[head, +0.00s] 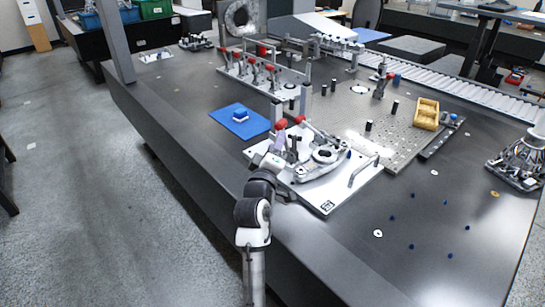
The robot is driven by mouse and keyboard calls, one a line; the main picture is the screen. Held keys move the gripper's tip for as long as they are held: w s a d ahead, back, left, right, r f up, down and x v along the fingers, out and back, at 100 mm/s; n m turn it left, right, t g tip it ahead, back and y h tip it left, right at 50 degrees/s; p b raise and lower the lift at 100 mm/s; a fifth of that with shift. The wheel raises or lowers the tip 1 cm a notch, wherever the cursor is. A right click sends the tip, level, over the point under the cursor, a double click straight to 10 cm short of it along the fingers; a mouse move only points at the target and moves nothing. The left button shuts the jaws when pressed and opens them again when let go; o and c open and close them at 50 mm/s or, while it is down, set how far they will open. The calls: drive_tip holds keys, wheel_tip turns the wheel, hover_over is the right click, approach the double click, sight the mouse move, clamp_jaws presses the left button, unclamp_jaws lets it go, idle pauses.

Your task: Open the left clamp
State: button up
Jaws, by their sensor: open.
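A white fixture plate (327,205) lies near the table's front edge and carries a grey metal part (322,160). Two clamps with red grips stand on it: the left clamp has its red grip (281,124) raised at the plate's left side, and the right clamp's red grip (300,119) is just beside it. My gripper (277,150) is at the plate's left side, just below the left clamp's grip. It looks open, with nothing seen in it. Whether it touches the clamp cannot be told. My wrist and arm hide the plate's near left corner.
A metal bar handle (364,170) rises at the plate's right. A blue mat (238,122) with a small block lies left behind. A row of red-grip clamps (262,72) and a perforated plate (385,140) with dark posts lie beyond. A yellow bin (427,114) stands right.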

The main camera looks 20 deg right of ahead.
drive_tip(key=v, duration=0.3)
drive_tip(key=shift+s+a, duration=0.15)
drive_tip(key=shift+s, duration=0.1)
